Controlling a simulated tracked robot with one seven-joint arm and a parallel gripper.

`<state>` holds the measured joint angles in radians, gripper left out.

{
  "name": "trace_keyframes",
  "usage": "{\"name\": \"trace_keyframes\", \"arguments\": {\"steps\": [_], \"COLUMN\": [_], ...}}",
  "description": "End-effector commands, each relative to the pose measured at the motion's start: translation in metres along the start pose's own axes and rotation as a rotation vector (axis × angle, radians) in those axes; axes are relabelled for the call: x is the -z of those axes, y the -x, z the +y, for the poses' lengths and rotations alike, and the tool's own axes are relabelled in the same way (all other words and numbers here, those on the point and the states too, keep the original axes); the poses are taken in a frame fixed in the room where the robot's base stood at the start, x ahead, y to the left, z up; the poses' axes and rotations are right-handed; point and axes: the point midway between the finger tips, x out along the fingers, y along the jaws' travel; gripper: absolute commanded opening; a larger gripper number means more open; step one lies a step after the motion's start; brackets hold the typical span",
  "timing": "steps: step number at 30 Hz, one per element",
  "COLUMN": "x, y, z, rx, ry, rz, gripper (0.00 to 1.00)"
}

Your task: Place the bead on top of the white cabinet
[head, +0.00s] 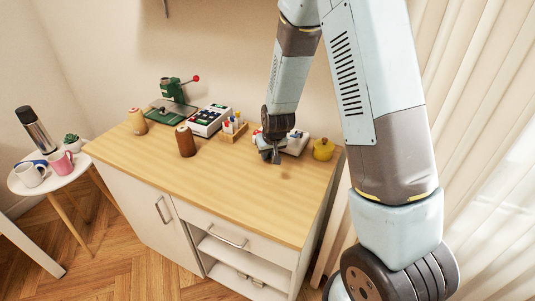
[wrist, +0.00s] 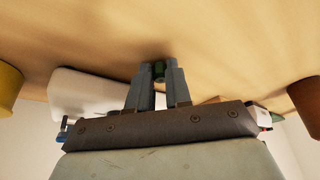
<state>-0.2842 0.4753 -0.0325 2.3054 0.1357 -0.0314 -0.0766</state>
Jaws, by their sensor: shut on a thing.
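The white cabinet (head: 140,208) stands in the middle of the head view, with a light wooden top (head: 245,200). My gripper (head: 277,158) is over the back right part of that top, pointing down. In the wrist view my gripper (wrist: 159,82) is shut on a small dark green bead (wrist: 159,70) between its fingertips. The wooden top fills the view beyond the fingertips. The bead is too small to make out in the head view. A faint shadow lies on the wood below the gripper; I cannot tell the exact gap.
A yellow pot (head: 323,149), a white device (head: 296,143) and a pen box (head: 233,130) stand near my gripper. A brown spool (head: 185,141), a calculator (head: 209,119) and a green press (head: 172,99) are further left. The front of the top is clear.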

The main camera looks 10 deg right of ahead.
Motion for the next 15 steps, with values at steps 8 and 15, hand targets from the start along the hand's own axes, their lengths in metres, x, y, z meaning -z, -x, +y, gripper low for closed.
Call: {"name": "trace_keyframes", "arguments": {"steps": [8, 15], "x": [-0.0002, -0.0003], "y": [-0.0009, -0.0011], "z": [-0.0004, -0.0006], "rx": [0.000, 0.000], "ry": [0.001, 0.001], "rz": [0.001, 0.001], "gripper": [0.00, 0.39]}}
